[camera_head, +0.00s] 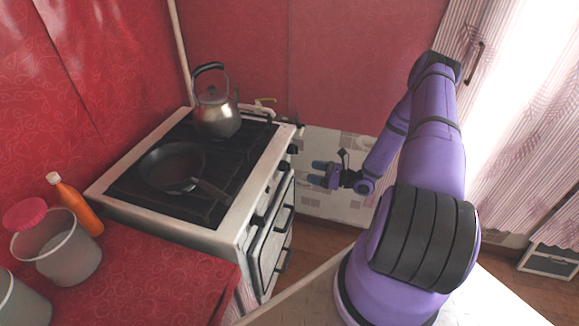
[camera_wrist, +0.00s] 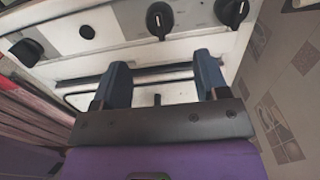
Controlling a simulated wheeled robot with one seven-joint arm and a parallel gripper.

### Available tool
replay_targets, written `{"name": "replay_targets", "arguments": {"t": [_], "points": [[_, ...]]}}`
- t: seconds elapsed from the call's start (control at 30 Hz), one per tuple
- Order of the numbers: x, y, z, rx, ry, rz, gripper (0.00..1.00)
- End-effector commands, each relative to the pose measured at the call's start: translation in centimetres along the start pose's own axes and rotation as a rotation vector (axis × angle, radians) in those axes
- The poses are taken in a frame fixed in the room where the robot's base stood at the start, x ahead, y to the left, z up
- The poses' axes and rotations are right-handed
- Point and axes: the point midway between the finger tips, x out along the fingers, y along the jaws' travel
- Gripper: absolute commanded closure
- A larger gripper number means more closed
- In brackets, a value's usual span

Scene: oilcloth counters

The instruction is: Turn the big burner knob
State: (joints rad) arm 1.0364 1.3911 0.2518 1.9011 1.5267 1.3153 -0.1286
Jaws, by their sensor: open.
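The white stove (camera_head: 235,228) has black knobs along its front panel. In the wrist view, one black knob (camera_wrist: 159,19) with a white pointer mark is ahead of the gap between my fingers. A similar knob (camera_wrist: 232,12) is at the upper right, and another dark knob (camera_wrist: 27,51) is at the far left. I cannot tell for sure which is the big burner knob. My gripper (camera_head: 314,173) is open and empty, to the right of the stove front in the head view. In the wrist view its blue fingers (camera_wrist: 162,75) are apart, below the panel and not around any knob.
A kettle (camera_head: 216,116) and a frying pan (camera_head: 172,167) stand on the stove top. Oven door handles (camera_wrist: 160,74) lie below the knobs. A red counter (camera_head: 165,282) with an orange bottle (camera_head: 80,207) is at the left. A tiled wall (camera_wrist: 285,95) is close on the right.

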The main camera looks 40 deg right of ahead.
Motion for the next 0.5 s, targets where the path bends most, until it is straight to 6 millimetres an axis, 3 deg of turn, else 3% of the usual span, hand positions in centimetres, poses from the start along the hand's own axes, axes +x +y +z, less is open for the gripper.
{"name": "replay_targets", "arguments": {"t": [0.5], "points": [[8.3,0.1,0.0,-0.001,0.0,0.004,0.33]]}}
